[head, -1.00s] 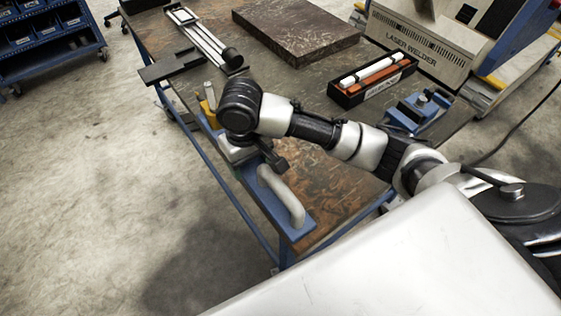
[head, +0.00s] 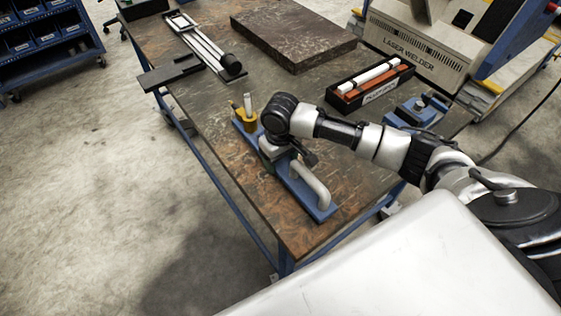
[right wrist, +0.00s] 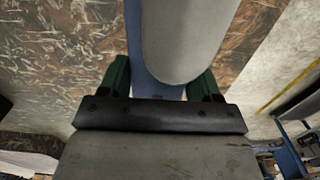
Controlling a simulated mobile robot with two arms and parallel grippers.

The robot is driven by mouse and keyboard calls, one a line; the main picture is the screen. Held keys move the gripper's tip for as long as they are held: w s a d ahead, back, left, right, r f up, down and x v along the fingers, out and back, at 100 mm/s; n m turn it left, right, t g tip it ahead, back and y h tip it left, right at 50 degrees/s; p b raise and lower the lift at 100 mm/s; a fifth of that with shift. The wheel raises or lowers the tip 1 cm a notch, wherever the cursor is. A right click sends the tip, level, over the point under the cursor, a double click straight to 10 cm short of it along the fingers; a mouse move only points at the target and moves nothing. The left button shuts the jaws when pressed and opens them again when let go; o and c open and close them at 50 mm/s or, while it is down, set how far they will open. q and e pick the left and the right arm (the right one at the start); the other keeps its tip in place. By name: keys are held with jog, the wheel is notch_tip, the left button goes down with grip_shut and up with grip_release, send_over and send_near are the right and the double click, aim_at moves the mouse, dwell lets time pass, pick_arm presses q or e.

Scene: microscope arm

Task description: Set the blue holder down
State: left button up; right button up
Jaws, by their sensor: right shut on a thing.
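The blue holder (head: 322,211) is a long blue plate with a thick pale handle (head: 317,187) at its near end and a yellow part with a pale upright pin (head: 248,103) at its far end. It is over the table's left front part; I cannot tell whether it touches the top. My right gripper (head: 283,163) is shut on it between handle and pin, its fingers mostly hidden by the wrist. In the right wrist view, green fingers (right wrist: 160,80) flank the blue plate (right wrist: 145,82), with the grey handle beyond. My left gripper is not in view.
The worn brown table (head: 262,212) has clear room around the holder. Farther back are a dark slab (head: 295,35), a black tray (head: 372,83) with white and orange bars, a blue clamp (head: 420,110) and a slide-like rail (head: 205,43).

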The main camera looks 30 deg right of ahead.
jog(key=shift+f, duration=0.8)
jog(key=o, duration=1.5)
jog(key=shift+f, duration=0.15)
jog(key=shift+c, duration=0.2)
notch_tip(320, 180, up, 12)
